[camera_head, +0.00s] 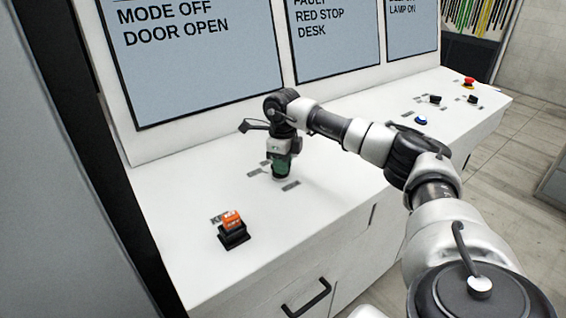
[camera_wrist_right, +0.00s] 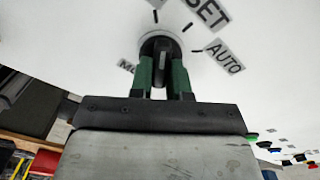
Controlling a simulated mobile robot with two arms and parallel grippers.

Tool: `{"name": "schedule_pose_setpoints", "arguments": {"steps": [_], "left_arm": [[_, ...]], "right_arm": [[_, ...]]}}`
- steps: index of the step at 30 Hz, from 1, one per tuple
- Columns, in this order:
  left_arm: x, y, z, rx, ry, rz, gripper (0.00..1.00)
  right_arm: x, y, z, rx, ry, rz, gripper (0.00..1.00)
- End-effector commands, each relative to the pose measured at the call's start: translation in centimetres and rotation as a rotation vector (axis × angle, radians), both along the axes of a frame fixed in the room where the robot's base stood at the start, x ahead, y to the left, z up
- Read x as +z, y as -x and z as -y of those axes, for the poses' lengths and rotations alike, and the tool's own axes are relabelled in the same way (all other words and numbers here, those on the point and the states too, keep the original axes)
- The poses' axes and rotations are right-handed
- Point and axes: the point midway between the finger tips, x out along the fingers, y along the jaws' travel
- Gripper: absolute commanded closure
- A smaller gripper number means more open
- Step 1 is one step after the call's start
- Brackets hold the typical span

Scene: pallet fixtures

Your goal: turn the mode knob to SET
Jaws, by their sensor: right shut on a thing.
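My right gripper (camera_head: 281,172) points down at the white desk top, and its green fingers are shut on the black mode knob. In the right wrist view the mode knob (camera_wrist_right: 161,48) sits between the two fingers of the right gripper (camera_wrist_right: 163,72). The printed SET label (camera_wrist_right: 208,12) is at the top of that view, partly cut off, and the AUTO label (camera_wrist_right: 224,58) is to the right of the knob. Another label at the left is partly hidden. Which mark the knob points to is hard to tell. In the head view the gripper hides the knob. My left gripper is not in view.
An orange-topped switch on a black base (camera_head: 233,228) stands at the desk's near left. A blue button (camera_head: 420,119), black knobs (camera_head: 435,99) and a red button (camera_head: 468,82) are farther right. The screen (camera_head: 205,62) behind reads MODE OFF, DOOR OPEN.

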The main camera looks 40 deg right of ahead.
Motion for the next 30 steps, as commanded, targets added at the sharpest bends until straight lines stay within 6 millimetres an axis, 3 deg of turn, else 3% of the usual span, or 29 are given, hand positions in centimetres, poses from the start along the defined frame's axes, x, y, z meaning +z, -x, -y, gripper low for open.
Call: {"name": "schedule_pose_setpoints", "arguments": {"steps": [15,30], "left_arm": [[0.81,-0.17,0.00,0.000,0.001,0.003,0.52],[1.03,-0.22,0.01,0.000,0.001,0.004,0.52]], "right_arm": [[0.18,0.02,-0.23,-0.413,0.000,0.003,1.00],[0.23,-0.02,-0.25,-0.581,0.000,0.005,1.00]]}}
